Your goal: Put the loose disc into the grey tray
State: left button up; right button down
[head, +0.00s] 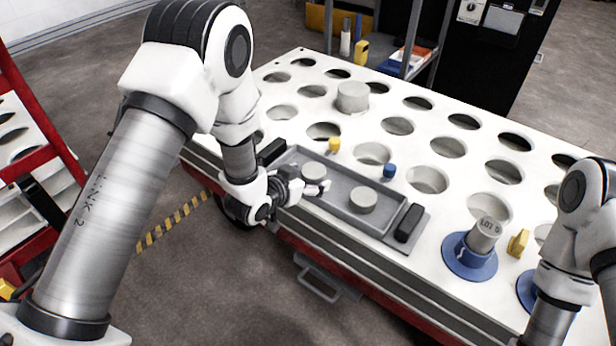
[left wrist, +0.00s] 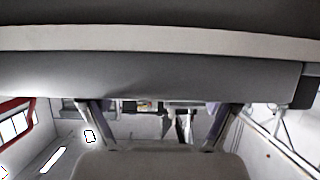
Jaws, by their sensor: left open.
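The grey tray (head: 335,208) lies along the near edge of the white perforated table. Two pale grey discs, a left one (head: 314,172) and a right one (head: 362,200), lie inside it. Another pale grey disc (head: 352,96), thicker-looking, sits on the table top behind the tray. My left gripper (head: 314,188) is open, low over the tray's near side, right beside the left disc; whether it touches the disc cannot be told. In the left wrist view a grey band fills the middle, too close to identify. My right gripper is out of view.
Black handles (head: 409,223) stand at the tray's ends. A yellow piece (head: 334,145) and a blue piece (head: 389,171) are behind it. A labelled cylinder (head: 485,235) stands on a blue ring (head: 466,262) at the right. Many round holes open in the table (head: 300,115).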

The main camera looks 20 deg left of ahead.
pick_arm(q)
jog(key=shift+s+a+r, duration=0.1)
jog(key=shift+s+r, duration=0.15)
jog(key=shift+r, duration=0.1)
jog(key=p+v, duration=0.5)
jog(key=v, duration=0.6)
jog(key=s+a+f+n+g+y, duration=0.2)
jog(key=s+f+g, duration=0.4)
jog(key=s+f, duration=0.55)
jog(key=s+a+f+n+g+y, duration=0.2)
jog(key=s+f+g, duration=0.55)
jog(key=s, duration=0.65)
notch_tip(320, 180, up, 34)
jog(key=t+p, duration=0.1)
jog(key=p, duration=3.4)
jog(key=shift+w+r, duration=0.1)
